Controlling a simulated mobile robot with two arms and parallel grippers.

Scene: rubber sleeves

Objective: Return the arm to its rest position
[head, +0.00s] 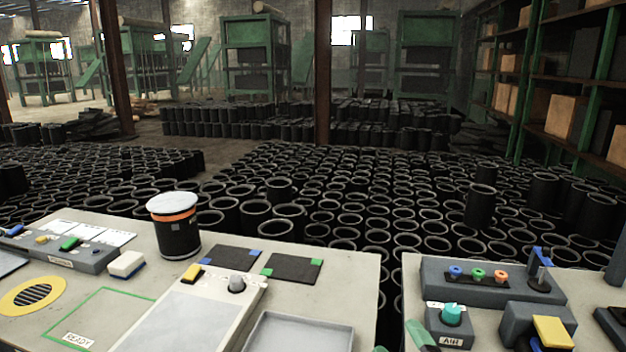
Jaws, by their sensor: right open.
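My right gripper (400,342) shows only in part at the bottom edge of the head view, a little right of the middle. Two green finger parts show there, apart from each other, with nothing seen between them. It is open and empty, by the gap between the two tables. The rest of my right arm is out of the picture. My left gripper and arm are not in view.
The left table (362,285) holds a black canister (178,235) with a white lid, a grey tray (300,335), dark pads and a panel. The right table (412,270) holds a knob box marked AIR (448,326) and a fixture with coloured rings (490,280). Black sleeves crowd the floor behind.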

